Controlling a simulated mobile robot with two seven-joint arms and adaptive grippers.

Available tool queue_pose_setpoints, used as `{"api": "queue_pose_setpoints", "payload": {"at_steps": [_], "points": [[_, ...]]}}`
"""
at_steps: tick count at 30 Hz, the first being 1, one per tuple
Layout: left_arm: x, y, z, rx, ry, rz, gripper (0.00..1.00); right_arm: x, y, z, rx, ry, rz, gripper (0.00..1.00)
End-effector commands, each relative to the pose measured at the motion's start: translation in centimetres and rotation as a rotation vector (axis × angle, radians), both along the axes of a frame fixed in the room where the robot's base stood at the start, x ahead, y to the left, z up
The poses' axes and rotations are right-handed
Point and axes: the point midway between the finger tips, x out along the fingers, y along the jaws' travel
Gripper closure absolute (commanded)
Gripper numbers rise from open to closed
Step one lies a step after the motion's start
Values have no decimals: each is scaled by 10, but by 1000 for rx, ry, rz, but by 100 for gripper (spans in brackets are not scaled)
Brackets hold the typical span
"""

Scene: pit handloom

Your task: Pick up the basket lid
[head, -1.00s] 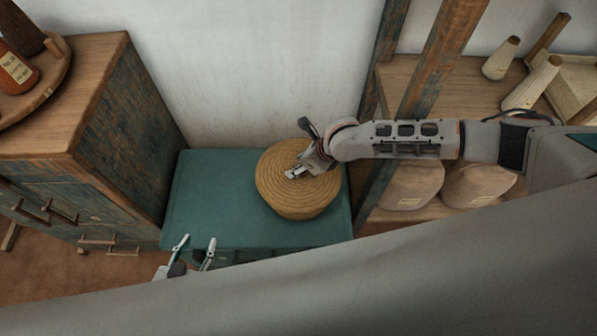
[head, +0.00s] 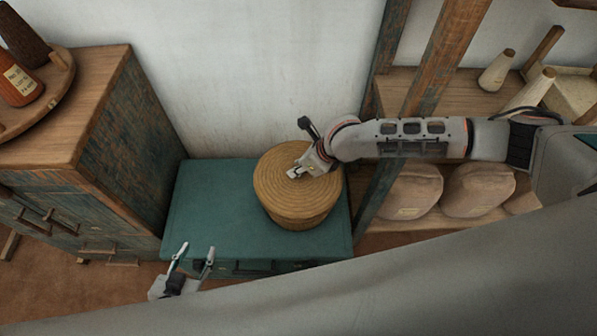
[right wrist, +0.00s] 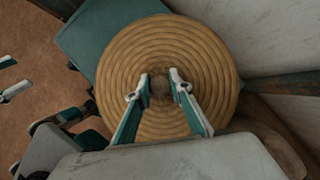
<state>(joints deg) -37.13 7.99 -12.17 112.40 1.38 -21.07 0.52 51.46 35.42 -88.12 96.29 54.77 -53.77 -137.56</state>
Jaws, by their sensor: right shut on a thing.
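The round coiled straw basket lid (head: 285,165) tops a straw basket (head: 301,218) on a teal chest. My right gripper (head: 297,173) reaches in from the right and is shut at the lid's centre. In the right wrist view, my right gripper's fingertips (right wrist: 159,84) close on the small knob (right wrist: 159,92) of the lid, which fills the middle of that view (right wrist: 209,60). I cannot tell whether there is a gap between lid and basket. My left gripper (head: 194,250) is open and empty, low in front of the chest.
The teal chest (head: 205,215) has bare top to the left of the basket. A wooden cabinet (head: 115,140) stands at left. A blue-brown post (head: 440,65) and shelves with sacks (head: 405,190) and cones (head: 497,70) are at right.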

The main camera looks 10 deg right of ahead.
Motion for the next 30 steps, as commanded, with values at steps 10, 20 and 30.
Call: {"api": "queue_pose_setpoints", "payload": {"at_steps": [10,20,30], "points": [[3,0,17,0,-8,0,60,1,0,80,0,-4,2,100],[4,0,26,1,-12,0,60,0,0,135,-1,-2,1,100],[4,0,29,0,-13,-1,60,-1,0,155,-1,1,0,100]]}}
